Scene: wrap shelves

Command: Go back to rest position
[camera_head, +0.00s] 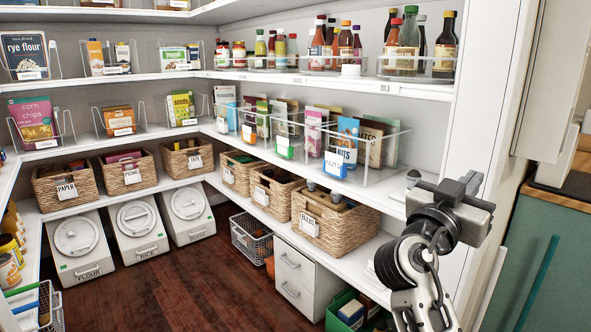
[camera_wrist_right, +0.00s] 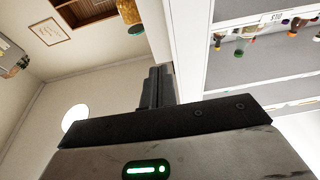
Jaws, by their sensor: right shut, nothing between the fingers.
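My right gripper (camera_head: 473,183) is raised at the right of the head view, in front of the white end panel of the shelves. Its arm comes up from the bottom edge. In the right wrist view its fingers (camera_wrist_right: 158,88) are together with nothing between them. The wrist view is tilted and shows a wall, a round white light and the underside of shelves. My left gripper is not in view.
Shelves hold bottles (camera_head: 408,45), clear bins (camera_head: 352,150) and wicker baskets (camera_head: 332,222). White canisters (camera_head: 78,240) and a wire basket (camera_head: 250,238) stand low. A teal cabinet (camera_head: 535,262) is at the right. The wooden floor (camera_head: 185,285) is clear in the middle.

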